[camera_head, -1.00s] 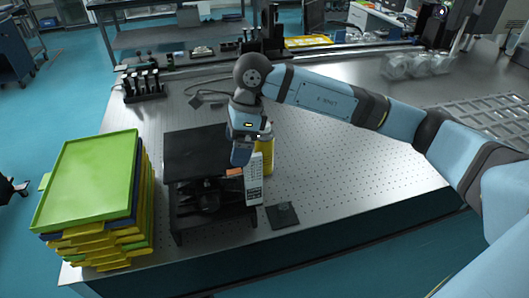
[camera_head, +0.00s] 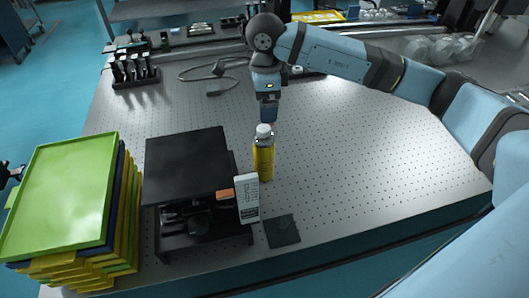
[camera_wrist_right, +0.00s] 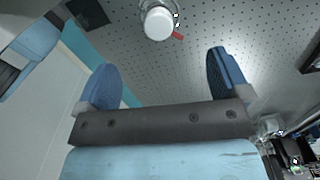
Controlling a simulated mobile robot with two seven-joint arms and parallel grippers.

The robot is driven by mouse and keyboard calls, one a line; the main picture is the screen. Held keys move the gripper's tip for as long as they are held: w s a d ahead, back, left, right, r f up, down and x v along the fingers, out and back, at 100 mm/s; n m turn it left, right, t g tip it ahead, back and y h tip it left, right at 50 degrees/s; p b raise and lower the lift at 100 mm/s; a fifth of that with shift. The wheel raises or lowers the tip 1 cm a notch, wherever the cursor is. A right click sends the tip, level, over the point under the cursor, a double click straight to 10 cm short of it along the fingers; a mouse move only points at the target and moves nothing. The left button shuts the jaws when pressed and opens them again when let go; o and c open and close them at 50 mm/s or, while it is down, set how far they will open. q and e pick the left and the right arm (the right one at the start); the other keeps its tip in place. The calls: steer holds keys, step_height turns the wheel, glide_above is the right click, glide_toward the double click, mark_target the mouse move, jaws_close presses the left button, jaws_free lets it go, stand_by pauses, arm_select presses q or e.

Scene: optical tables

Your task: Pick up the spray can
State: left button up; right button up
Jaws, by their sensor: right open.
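The spray can (camera_head: 264,158) is yellow with a white cap and stands upright on the perforated table, just right of a black instrument. In the right wrist view its white cap (camera_wrist_right: 158,23) shows at the top, beyond the fingertips and between their lines. My right gripper (camera_head: 268,118) is above and behind the can in the head view. In the right wrist view the right gripper (camera_wrist_right: 160,72) has its two blue fingers wide apart with nothing between them.
The black instrument (camera_head: 187,165) with a white box (camera_head: 247,198) at its side stands close to the can's left. A flat black pad (camera_head: 282,231) lies in front. Stacked trays (camera_head: 62,195) stand at far left. The table right of the can is clear.

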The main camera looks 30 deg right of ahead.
mark_target(262, 128)
step_height(262, 128, down, 6)
steer(key=shift+f, duration=0.1)
steer(key=shift+w+a+f+p, duration=0.1)
steer(key=shift+a+f+p, duration=0.1)
steer(key=shift+f, duration=0.65)
steer(key=shift+s+a+f+p, duration=0.1)
steer(key=shift+f+p, duration=0.05)
steer(key=shift+f, duration=0.75)
steer(key=shift+w+a+f+p, duration=0.1)
steer(key=shift+f+p, duration=0.1)
steer(key=shift+f, duration=0.65)
steer(key=c, duration=1.4)
steer(key=shift+c, duration=0.2)
